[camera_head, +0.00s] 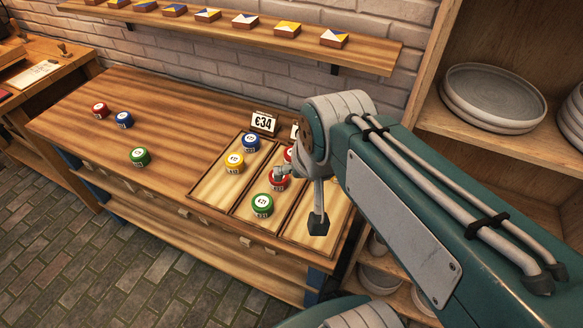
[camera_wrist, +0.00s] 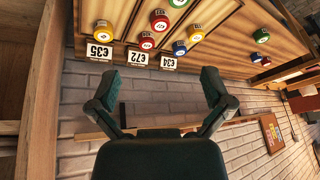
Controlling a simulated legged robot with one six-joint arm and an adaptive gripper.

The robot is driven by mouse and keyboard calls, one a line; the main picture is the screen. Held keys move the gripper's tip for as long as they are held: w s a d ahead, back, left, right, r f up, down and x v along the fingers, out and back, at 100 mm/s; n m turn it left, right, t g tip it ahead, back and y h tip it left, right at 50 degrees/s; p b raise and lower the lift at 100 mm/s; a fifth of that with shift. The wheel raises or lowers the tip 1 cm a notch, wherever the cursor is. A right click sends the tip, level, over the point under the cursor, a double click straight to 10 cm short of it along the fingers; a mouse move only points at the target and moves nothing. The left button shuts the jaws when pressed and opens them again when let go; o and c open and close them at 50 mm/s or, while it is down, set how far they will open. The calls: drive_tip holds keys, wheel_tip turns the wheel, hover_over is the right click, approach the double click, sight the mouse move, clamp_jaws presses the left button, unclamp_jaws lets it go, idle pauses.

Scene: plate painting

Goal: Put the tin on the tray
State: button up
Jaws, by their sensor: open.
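The tray (camera_head: 209,190) is a wooden one with three compartments on the bench. Its left compartment holds a blue tin (camera_head: 250,142) and a yellow tin (camera_head: 235,163). Its middle one holds two red tins (camera_head: 279,182) and a green tin (camera_head: 262,206). The right compartment is partly hidden by my arm; a yellow tin (camera_wrist: 103,28) shows there in the wrist view. Outside the tray, a red tin (camera_head: 100,111), a blue tin (camera_head: 124,120) and a green tin (camera_head: 140,157) stand on the bench to the left.
Price signs (camera_head: 264,122) stand behind the tray. A wall shelf (camera_head: 230,33) with small boxes runs above the bench. Stacked plates (camera_head: 492,97) sit on shelving at the right. The bench top (camera_head: 185,125) has free room between the loose tins and the tray.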

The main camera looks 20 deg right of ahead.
drive_tip(key=s+n, duration=0.1)
drive_tip(key=s+a+n, duration=0.1)
drive_tip(key=s+n, duration=0.1)
drive_tip(key=shift+a+t, duration=0.25)
drive_tip(key=shift+t, duration=0.05)
